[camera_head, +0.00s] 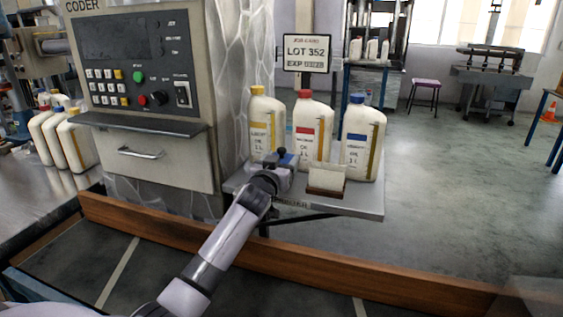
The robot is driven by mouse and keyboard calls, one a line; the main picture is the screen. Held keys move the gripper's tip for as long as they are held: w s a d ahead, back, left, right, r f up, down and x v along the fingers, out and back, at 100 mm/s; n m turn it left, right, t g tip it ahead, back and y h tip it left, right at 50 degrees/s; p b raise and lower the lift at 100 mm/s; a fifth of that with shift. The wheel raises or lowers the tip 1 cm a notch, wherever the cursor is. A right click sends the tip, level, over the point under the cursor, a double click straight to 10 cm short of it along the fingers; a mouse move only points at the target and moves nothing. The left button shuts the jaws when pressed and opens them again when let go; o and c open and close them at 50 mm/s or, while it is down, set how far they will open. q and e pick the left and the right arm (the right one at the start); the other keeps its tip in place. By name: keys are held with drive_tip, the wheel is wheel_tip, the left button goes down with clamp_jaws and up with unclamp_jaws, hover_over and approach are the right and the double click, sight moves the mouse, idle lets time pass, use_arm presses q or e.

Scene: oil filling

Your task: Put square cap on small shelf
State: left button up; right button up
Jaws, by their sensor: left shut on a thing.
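The small shelf (365,205) is a grey metal plate beside the coder cabinet. Three white oil bottles stand along its back: one with a yellow cap (257,90), one with a red cap (304,94) and one with a blue cap (357,98). My left gripper (285,164) is over the shelf's front left part, in front of the yellow-capped and red-capped bottles. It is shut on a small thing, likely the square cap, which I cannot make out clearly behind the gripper. I cannot tell whether that thing touches the shelf. My right gripper is out of view.
A card holder with a brown base (325,192) stands on the shelf just right of my gripper. A lot sign (306,53) rises behind the bottles. The coder cabinet (150,160) is to the left. A wooden rail (330,266) runs in front of the shelf.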

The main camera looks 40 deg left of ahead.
use_arm(q)
drive_tip(key=shift+d+f+b, duration=0.1)
drive_tip(key=shift+f+b, duration=0.35)
drive_tip(key=shift+f, duration=0.2)
drive_tip(key=o, duration=1)
drive_tip(key=shift+f, duration=0.25)
drive_tip(key=shift+r+p, duration=0.4)
drive_tip(key=shift+r, duration=0.1)
drive_tip(key=shift+s, duration=0.2)
drive_tip(key=v, duration=0.7)
drive_tip(key=r+v, duration=0.1)
drive_tip(key=v, duration=0.3)
drive_tip(key=shift+s, duration=0.25)
